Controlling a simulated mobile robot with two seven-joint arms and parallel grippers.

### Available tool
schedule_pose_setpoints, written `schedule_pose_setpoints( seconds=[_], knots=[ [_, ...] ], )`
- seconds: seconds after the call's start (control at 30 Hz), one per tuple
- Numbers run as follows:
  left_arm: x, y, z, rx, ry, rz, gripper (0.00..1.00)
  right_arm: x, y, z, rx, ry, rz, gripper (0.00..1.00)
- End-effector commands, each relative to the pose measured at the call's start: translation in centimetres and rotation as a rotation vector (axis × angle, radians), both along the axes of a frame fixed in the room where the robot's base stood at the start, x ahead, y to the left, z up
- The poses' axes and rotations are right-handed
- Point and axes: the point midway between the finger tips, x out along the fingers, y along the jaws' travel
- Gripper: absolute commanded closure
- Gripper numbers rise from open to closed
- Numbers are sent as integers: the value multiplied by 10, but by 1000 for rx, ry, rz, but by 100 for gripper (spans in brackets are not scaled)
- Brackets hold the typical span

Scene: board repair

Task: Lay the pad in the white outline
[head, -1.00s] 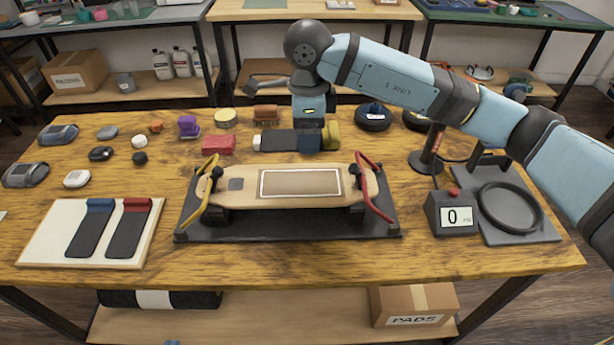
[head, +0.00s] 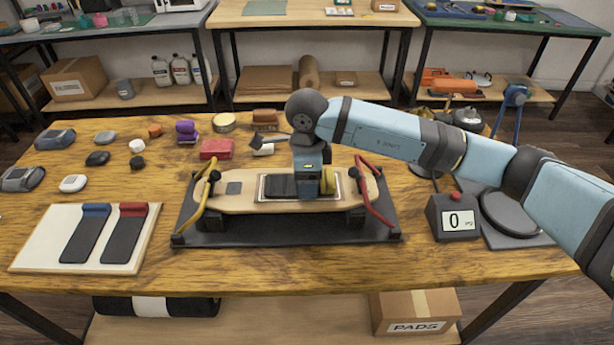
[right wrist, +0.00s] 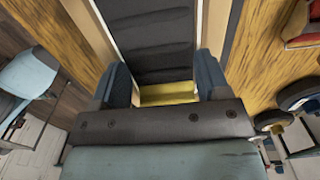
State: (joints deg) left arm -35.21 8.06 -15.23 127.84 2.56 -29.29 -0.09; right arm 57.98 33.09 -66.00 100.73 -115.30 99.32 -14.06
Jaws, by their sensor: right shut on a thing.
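The pad (head: 281,187) is a dark ribbed strip with a yellow end (head: 328,180). My right gripper (head: 308,190) is shut on it near the yellow end. The pad lies over the white outline (head: 262,199) on the wooden skateboard deck (head: 218,202), roughly lined up with it. I cannot tell whether it touches the deck. In the right wrist view the pad (right wrist: 150,40) runs away between the two blue fingers (right wrist: 164,85), with pale outline lines along both sides. My left gripper is not in view.
Red and yellow clamps (head: 376,208) hold the deck's ends on a black base (head: 270,234). A white board with two dark strips (head: 50,222) lies left. A scale reading 0 (head: 456,220) stands right. Small items, including a red block (head: 216,149), sit behind.

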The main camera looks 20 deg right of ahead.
Motion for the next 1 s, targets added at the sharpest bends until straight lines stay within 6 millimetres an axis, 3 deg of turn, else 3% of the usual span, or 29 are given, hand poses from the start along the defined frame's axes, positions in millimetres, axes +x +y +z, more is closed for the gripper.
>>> schedule_pose_setpoints(
  seconds=[0.13, 0.17, 0.27, 0.53, 0.67, 1.0],
  knots=[
    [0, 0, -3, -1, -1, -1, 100, 0, 0, -5, 0, 0, 0, 54],
    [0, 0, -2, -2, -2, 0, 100, 0, 0, -4, 0, 0, 0, 26],
    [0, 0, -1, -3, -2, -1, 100, 0, 0, -3, 0, 0, 0, 5],
    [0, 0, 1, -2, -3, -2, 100, 0, 0, -2, 0, 0, 0, 5],
    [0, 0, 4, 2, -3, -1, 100, 0, 0, 8, 1, -1, 0, 5],
    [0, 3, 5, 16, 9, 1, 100, 1, 0, 79, 0, -3, 0, 5]
  ],
)
